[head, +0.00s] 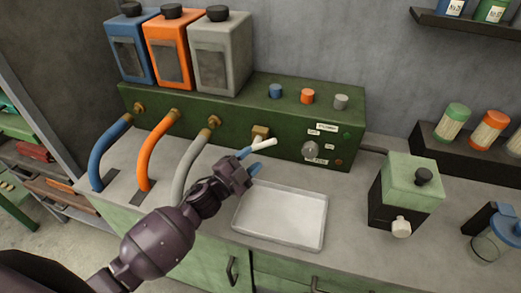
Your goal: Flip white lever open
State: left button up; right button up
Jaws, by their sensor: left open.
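The white lever (264,144) is a short pale stick just below a brass fitting (261,131) on the front of the green machine. It points to the right and slightly up. My left gripper (250,160) is open, with blue fingertips at the lever's left end. One fingertip is close to the lever and the other is below it. I cannot tell whether either touches the lever. My right gripper is not in view.
An empty metal tray (283,240) lies on the counter below my gripper. Blue, orange and grey hoses (187,165) curve down at the left. A round knob (309,149) is on the panel to the right. A green-and-black box (400,200) stands farther right.

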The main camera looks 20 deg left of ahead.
pick_arm(q)
jog(key=shift+v, duration=1.25)
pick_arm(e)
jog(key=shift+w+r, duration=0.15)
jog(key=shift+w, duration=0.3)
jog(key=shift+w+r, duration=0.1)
pick_arm(q)
jog(key=shift+a, duration=0.15)
